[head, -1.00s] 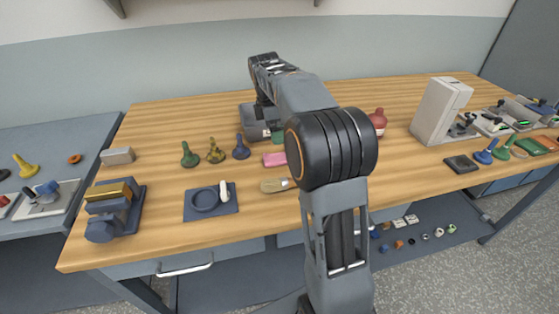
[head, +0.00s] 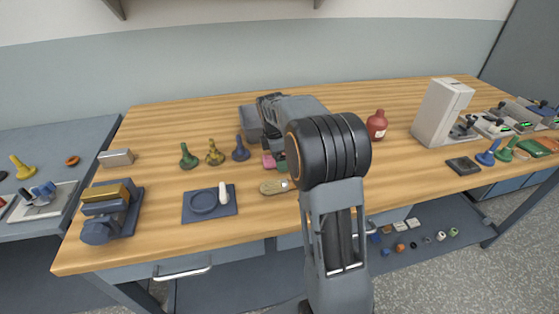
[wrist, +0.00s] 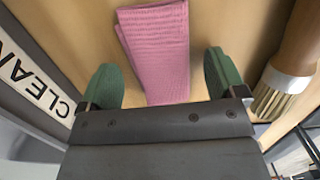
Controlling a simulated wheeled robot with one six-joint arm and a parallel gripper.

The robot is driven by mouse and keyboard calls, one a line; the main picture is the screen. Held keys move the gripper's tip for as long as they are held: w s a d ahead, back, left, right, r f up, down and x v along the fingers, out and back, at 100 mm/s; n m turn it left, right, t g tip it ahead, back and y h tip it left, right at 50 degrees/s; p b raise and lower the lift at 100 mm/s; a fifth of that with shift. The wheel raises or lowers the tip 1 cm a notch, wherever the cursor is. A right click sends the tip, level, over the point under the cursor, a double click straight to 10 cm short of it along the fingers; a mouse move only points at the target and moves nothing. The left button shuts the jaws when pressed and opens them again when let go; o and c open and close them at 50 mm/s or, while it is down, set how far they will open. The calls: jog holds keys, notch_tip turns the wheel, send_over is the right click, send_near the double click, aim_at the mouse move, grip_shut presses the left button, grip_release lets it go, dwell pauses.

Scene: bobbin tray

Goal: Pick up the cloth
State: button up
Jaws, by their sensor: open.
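The pink cloth (wrist: 158,45) lies folded on the wooden table, ribbed in texture. In the head view only a small part of the cloth (head: 268,161) shows beside my gripper. My gripper (wrist: 162,80) is open, with one green finger on each side of the cloth's near end. The cloth lies between the fingers with a gap on both sides, and its near end is hidden behind the gripper body. In the head view my arm covers most of the gripper.
A brush (wrist: 288,85) lies close to the right finger in the wrist view. A grey bin marked CLEAN (wrist: 35,80) stands close on the left. In the head view, several bobbin-like pieces (head: 215,153) stand left of the cloth, and a red bottle (head: 377,125) stands right.

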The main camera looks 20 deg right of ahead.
jog(key=shift+c, duration=0.3)
jog(key=c, duration=0.9)
jog(key=shift+c, duration=0.2)
jog(key=shift+r, duration=0.3)
jog(key=r, duration=0.3)
jog(key=shift+s+r, duration=0.2)
jog(key=shift+s, duration=0.15)
jog(key=s+d+r, duration=0.1)
jog(key=s+r, duration=0.8)
jog(key=s, duration=0.4)
jog(key=shift+s, duration=0.15)
jog(key=shift+d, duration=0.1)
